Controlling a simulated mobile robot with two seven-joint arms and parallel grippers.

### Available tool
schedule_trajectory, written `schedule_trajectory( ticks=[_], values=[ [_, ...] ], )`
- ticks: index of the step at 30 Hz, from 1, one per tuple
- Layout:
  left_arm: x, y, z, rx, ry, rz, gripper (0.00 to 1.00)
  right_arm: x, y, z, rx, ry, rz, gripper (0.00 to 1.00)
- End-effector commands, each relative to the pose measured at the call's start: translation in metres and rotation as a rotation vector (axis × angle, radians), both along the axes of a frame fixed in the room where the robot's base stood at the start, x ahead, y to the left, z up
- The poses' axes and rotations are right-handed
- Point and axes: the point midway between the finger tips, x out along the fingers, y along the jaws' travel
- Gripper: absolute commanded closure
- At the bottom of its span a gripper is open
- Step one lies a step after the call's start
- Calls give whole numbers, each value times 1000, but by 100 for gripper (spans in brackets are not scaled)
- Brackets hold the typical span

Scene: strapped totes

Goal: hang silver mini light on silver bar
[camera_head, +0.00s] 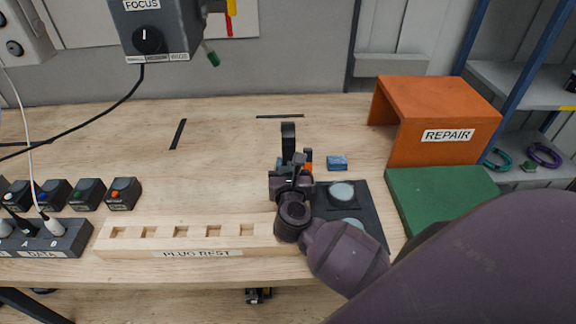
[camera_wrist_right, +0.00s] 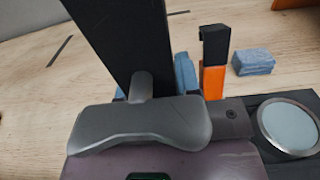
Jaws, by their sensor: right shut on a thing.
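My right gripper (camera_head: 290,165) is over the middle of the bench, beyond the plug rest. It is shut on a dark object that I cannot clearly make out. A tall dark upright piece (camera_head: 288,137) rises at the gripper; it fills the upper left of the wrist view (camera_wrist_right: 122,40). I cannot tell whether it is the held thing or part of the gripper. No silver mini light and no silver bar can be made out for certain in either view. My left gripper is not in view.
A black-and-orange upright piece (camera_wrist_right: 214,65) and a blue block (camera_head: 337,163) are near the gripper. A dark plate with round pads (camera_head: 372,208), a green block (camera_head: 440,195) and an orange REPAIR stand (camera_head: 435,95) are right. The PLUG REST (camera_head: 180,245) is front left. Free bench lies behind it.

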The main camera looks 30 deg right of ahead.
Motion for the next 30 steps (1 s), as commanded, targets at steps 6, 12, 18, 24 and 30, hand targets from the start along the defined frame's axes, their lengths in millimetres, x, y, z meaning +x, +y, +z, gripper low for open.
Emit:
schedule_trajectory(
  ticks=[6,12,18,24,30],
  values=[
    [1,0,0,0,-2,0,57,1,0,1,-1,-5,0,100],
    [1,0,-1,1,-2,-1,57,0,0,-2,0,0,0,53],
    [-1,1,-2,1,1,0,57,0,0,-2,0,0,0,43],
    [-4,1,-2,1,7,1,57,0,0,0,0,0,0,43],
    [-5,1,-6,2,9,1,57,-19,12,-1,3,3,1,43]
  ],
)
